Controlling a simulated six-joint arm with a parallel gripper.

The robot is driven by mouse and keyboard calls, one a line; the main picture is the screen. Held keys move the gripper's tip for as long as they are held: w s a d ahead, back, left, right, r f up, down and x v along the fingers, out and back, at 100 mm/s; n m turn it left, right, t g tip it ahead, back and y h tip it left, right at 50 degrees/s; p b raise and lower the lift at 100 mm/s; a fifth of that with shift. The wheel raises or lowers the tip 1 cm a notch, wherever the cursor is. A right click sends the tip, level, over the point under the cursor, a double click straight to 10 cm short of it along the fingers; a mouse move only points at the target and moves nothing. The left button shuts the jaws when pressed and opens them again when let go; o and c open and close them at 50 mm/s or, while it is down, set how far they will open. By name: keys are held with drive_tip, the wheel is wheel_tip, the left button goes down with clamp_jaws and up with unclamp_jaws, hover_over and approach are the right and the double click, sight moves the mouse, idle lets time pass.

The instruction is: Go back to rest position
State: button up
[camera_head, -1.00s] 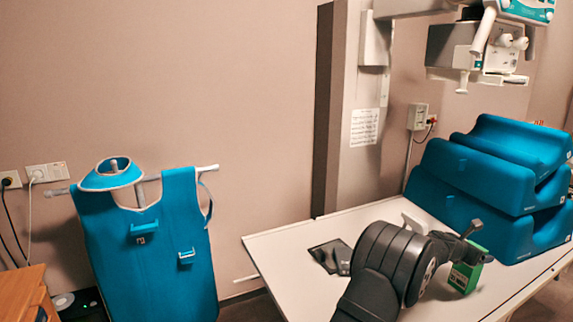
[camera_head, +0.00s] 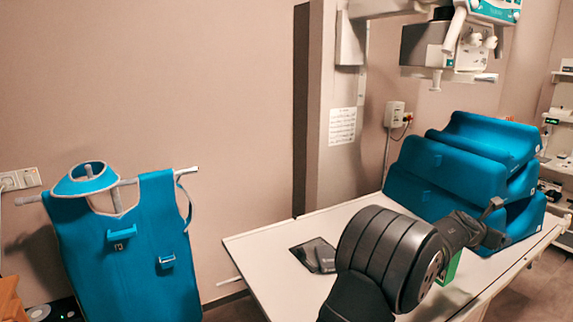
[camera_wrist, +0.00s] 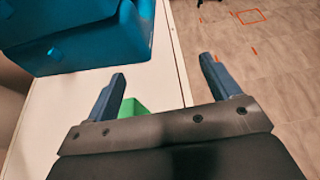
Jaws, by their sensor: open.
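My gripper (camera_head: 494,218) is open and empty above the right part of the white table. In the wrist view its two fingers (camera_wrist: 163,70) stand wide apart with nothing between the tips. A green box (camera_head: 450,268) stands on the table below and beside the gripper, partly hidden by my arm. It also shows in the wrist view (camera_wrist: 132,106), low behind the gripper body near the left finger. Most of it is hidden there.
The white table (camera_head: 275,267) carries dark flat items (camera_head: 314,255) and stacked blue cushions (camera_head: 470,165) at the right. A blue apron (camera_head: 125,245) hangs at the left. Scanner equipment (camera_head: 455,45) hangs above. Open floor (camera_wrist: 265,60) lies beyond the table edge.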

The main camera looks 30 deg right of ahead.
drive_tip(key=a+r, duration=0.3)
drive_tip(key=a, duration=2.7)
drive_tip(key=shift+n+t, duration=0.3)
drive_tip(key=shift+n, duration=0.1)
drive_tip(key=shift+w+d, duration=0.1)
drive_tip(key=d, duration=1.8)
drive_tip(key=shift+d+m, duration=0.3)
drive_tip(key=shift+w+a, duration=0.1)
drive_tip(key=shift+a, duration=0.05)
